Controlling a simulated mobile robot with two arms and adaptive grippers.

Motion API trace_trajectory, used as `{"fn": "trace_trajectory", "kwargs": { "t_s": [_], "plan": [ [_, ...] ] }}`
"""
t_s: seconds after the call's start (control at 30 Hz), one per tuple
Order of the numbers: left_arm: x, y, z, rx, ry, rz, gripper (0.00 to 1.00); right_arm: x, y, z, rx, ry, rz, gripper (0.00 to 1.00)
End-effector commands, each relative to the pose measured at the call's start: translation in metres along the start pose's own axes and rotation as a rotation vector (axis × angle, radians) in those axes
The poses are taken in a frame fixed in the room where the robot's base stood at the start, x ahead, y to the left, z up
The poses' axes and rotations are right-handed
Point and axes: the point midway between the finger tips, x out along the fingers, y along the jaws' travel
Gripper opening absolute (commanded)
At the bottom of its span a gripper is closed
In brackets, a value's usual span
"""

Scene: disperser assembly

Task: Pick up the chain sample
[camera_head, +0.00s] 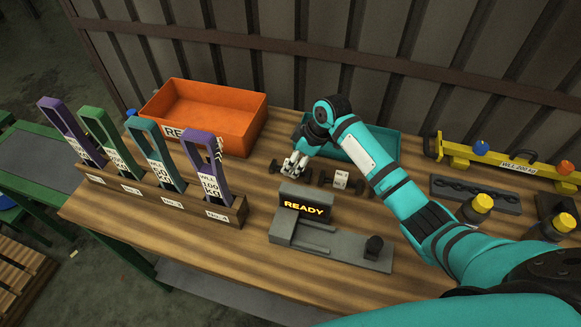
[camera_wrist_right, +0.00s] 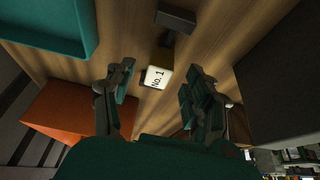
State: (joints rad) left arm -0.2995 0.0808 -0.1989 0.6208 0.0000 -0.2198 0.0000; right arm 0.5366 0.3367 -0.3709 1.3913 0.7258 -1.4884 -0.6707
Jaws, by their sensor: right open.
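My right gripper (camera_head: 293,163) is open above the wooden table, in front of the teal bin. In the right wrist view its two fingers (camera_wrist_right: 160,95) stand apart, with a white tag reading "No. 1" (camera_wrist_right: 158,78) showing between them. A dark block (camera_wrist_right: 176,21) lies just beyond the tag. In the head view, small dark parts (camera_head: 279,168) and a white-labelled piece (camera_head: 341,180) sit beside the gripper. A chain-like row of dark links lies in a grey tray (camera_head: 449,186) at right. I cannot tell which is the chain sample. My left gripper is not in view.
An orange bin (camera_head: 240,135) and a teal bin (camera_head: 385,137) stand at the back. A rack (camera_head: 236,213) of coloured slings stands at left. A grey device reading "READY" (camera_head: 304,209) is at front centre. A yellow beam (camera_head: 490,158) and yellow-topped pieces (camera_head: 481,203) are at right.

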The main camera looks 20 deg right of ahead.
Motion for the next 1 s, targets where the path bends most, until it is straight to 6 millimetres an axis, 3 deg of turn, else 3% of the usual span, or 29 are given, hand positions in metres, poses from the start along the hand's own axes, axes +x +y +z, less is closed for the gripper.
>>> {"fn": "trace_trajectory", "kwargs": {
  "t_s": [0.2,0.47,0.9,1.0],
  "plan": [
    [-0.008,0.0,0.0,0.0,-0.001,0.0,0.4,0.027,0.0,-0.001,0.002,0.0,-0.001,0.54],
    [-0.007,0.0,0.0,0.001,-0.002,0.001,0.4,0.031,0.001,-0.001,0.001,0.0,0.001,0.54],
    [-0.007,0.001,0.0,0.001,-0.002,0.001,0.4,0.031,0.001,-0.001,0.001,0.0,0.001,0.0],
    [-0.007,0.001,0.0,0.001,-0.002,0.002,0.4,0.031,0.001,-0.001,0.001,0.0,0.001,0.0]
  ]
}}
